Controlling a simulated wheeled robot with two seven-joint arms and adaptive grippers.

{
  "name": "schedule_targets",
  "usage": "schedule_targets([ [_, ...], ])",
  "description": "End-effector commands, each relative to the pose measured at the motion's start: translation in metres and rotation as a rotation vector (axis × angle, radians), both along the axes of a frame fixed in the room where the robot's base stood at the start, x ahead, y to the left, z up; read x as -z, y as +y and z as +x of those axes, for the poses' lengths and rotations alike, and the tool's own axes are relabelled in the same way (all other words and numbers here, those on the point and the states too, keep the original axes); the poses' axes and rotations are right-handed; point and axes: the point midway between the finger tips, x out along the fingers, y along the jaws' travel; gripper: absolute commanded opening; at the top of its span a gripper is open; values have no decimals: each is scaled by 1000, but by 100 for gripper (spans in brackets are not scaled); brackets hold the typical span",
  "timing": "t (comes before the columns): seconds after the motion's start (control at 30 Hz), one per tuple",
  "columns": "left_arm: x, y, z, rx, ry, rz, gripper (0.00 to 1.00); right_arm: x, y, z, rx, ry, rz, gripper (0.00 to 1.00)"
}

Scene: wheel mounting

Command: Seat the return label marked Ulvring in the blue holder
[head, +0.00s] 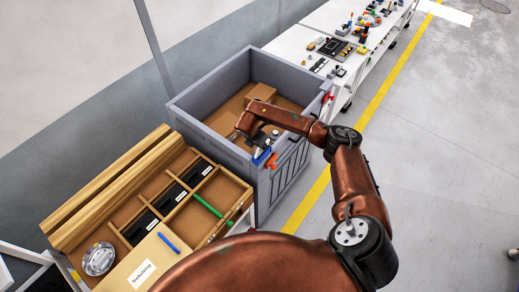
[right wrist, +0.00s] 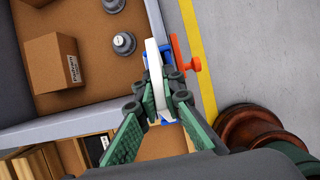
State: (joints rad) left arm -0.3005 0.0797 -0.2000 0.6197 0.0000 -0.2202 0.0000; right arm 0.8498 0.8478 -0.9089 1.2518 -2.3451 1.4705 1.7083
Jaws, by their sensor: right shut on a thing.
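The blue holder (head: 262,157) sits at the near rim of the grey crate, and in the right wrist view its blue parts (right wrist: 168,60) show around the label. My right gripper (right wrist: 167,102) is shut on a thin white label (right wrist: 154,72), seen nearly edge-on; its writing cannot be read. The gripper also shows in the head view (head: 259,143), right over the holder. The label's far end overlaps the holder; I cannot tell whether it is inside it or just above. An orange part (right wrist: 179,62) is beside the holder. My left gripper is not in view.
The grey crate (head: 209,147) holds cardboard boxes (right wrist: 56,62) and grey knobbed pieces (right wrist: 124,43). White workbenches (head: 325,18) stand behind.

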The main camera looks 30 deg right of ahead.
Motion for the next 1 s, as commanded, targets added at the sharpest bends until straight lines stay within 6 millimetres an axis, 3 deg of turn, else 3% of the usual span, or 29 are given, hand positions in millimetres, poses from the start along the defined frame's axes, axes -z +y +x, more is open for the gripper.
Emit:
schedule_targets([
  [0.03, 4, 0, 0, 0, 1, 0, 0, 14, 5, -6, -4, 14, 7, 0],
  [0.23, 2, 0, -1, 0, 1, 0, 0, 16, 6, -9, -5, 19, 9, 0],
  [0.27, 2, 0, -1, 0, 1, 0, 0, 17, 6, -9, -6, 20, 10, 9],
  [0.5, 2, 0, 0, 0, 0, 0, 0, 15, 6, -8, -5, 17, 10, 25],
  [0.83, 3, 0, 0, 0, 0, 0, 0, 12, 4, -6, -3, 11, 7, 25],
  [1.0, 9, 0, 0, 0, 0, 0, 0, -3, 9, -6, -5, 7, 6, 25],
])
